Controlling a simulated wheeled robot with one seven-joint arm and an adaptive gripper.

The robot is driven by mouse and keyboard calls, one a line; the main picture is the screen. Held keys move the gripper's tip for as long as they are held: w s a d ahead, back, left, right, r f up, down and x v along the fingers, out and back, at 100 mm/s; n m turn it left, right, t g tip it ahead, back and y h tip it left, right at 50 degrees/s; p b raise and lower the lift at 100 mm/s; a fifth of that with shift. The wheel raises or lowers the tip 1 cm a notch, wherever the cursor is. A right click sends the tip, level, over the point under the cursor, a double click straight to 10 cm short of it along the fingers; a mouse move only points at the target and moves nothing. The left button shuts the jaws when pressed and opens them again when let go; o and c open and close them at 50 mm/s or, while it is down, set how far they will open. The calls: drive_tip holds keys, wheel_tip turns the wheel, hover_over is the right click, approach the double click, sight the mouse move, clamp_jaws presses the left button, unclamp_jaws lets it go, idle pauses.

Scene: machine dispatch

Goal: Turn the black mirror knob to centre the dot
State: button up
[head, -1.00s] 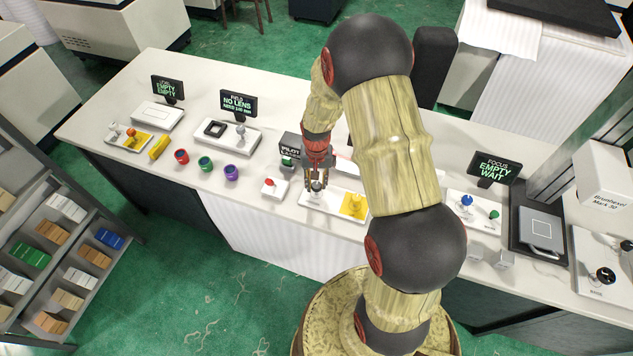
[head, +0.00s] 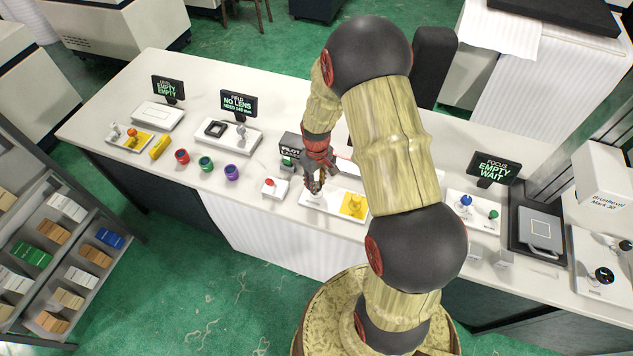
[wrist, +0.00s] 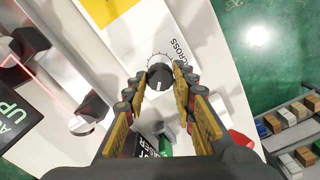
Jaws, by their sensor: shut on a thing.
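The black mirror knob (wrist: 159,77) shows in the wrist view, with a white pointer line and a ring of tick marks around it. It is on a white plate (wrist: 140,40) lettered ACROSS. My gripper (wrist: 161,80) has its fingers on both sides of the knob and is shut on it. In the head view my gripper (head: 315,186) is low over the left part of the white plate (head: 330,206), and its fingers hide the knob. I cannot make out the dot; a dark screen with green letters (wrist: 14,118) is only partly visible at the wrist view's left edge.
A small box with a red button (head: 274,188) stands close on the left.

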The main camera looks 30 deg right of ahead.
drive_tip(key=shift+n, duration=0.3)
drive_tip(key=o, duration=1.1)
drive_tip(key=shift+o, duration=0.3)
wheel_tip(320, 180, up, 12)
idle(0.5)
